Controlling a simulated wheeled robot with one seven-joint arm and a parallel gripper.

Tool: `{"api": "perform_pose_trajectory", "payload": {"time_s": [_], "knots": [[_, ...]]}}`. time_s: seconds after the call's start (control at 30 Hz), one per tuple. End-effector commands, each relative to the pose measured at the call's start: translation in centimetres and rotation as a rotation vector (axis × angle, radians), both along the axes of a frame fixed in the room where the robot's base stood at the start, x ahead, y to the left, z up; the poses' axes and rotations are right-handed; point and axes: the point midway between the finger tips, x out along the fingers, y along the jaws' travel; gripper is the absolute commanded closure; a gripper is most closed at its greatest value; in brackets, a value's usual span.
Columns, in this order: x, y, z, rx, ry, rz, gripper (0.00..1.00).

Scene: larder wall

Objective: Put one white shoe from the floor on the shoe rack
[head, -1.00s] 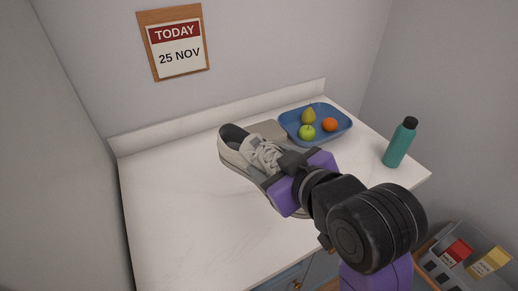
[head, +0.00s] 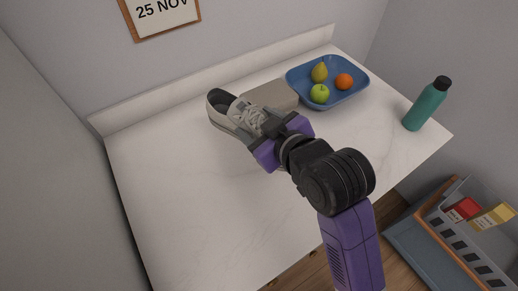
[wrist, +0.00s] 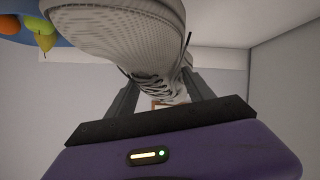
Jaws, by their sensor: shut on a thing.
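My gripper (head: 272,130) is shut on a white shoe (head: 232,113) with pale laces and a dark inside. In the head view the shoe's heel opening points up and left, and the purple gripper body is at its lower right. The shoe appears over the white counter; its height above it is hard to tell. The shoe rack is not in view.
A grey crate (head: 470,250) with packets is low at right. The counter's front left is clear.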

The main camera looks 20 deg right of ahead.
Motion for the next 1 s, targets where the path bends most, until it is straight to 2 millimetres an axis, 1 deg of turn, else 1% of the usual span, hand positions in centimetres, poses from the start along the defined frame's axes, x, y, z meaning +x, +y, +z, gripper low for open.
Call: {"api": "perform_pose_trajectory", "payload": {"time_s": [0.03, 0.1, 0.2, 0.3, 0.47, 0.7, 0.8, 1.0], "knots": [[-0.1, 0.0, -1.4, 0.000, 0.005, 0.000, 0.97], [-0.1, 0.0, -3.0, 0.000, 0.005, 0.000, 0.97], [0.0, 0.0, -4.9, 0.000, 0.002, 0.000, 0.97], [0.0, 0.0, -6.1, 0.000, 0.000, 0.000, 0.97], [0.0, 0.0, -7.2, 0.001, -0.001, 0.001, 0.97], [0.0, 0.0, -10.5, 0.001, 0.001, 0.000, 0.97], [0.0, 0.0, -11.0, 0.002, -0.002, 0.000, 0.97], [0.0, 0.0, -11.1, 0.001, -0.004, 0.001, 0.97]]}}
